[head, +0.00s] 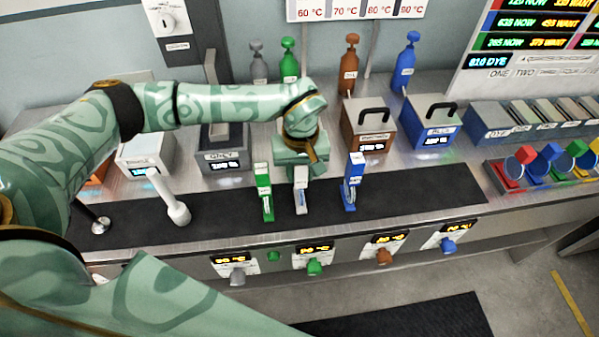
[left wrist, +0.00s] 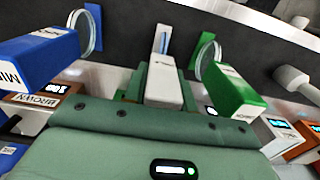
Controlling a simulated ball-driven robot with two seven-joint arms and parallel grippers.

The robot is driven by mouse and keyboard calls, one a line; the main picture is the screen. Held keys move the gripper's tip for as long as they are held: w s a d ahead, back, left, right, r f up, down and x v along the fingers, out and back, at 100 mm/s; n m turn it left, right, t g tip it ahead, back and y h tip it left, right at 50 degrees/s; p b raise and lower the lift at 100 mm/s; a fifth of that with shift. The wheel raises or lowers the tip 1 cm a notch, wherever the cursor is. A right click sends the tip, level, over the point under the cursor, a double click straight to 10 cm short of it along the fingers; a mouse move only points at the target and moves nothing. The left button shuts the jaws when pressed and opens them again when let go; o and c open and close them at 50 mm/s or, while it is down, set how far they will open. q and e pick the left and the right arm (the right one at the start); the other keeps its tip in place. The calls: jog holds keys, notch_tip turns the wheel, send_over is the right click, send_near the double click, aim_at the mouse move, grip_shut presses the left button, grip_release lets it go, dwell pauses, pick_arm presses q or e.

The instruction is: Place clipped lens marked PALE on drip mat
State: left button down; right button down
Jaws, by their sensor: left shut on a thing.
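A white clip (head: 300,176) stands between a green clip (head: 264,190) and a blue clip (head: 353,178) over the long dark mat (head: 420,196) on the counter. My left gripper (head: 298,168) is shut on the white clip from behind. In the left wrist view, the white clip (left wrist: 164,84) sits between the fingers, its label too small to read. The blue clip (left wrist: 38,56) and green clip (left wrist: 228,88) hold round lenses and stand apart on either side. I cannot tell whether the white clip touches the mat. My right gripper is not in view.
Brown (head: 364,126) and blue (head: 430,124) handled boxes and a grey unit (head: 224,150) stand behind. A white-knobbed rod (head: 176,208) is at left. The mat is clear right of the blue clip.

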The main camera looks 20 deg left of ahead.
pick_arm(q)
jog(key=shift+s+d+f, duration=0.15)
jog(key=shift+d+f, duration=0.05)
jog(key=shift+f, duration=0.1)
jog(key=shift+a+f, duration=0.1)
jog(key=c, duration=1.4)
grip_release()
jog(key=shift+o, duration=1.4)
jog(key=shift+d, duration=0.2)
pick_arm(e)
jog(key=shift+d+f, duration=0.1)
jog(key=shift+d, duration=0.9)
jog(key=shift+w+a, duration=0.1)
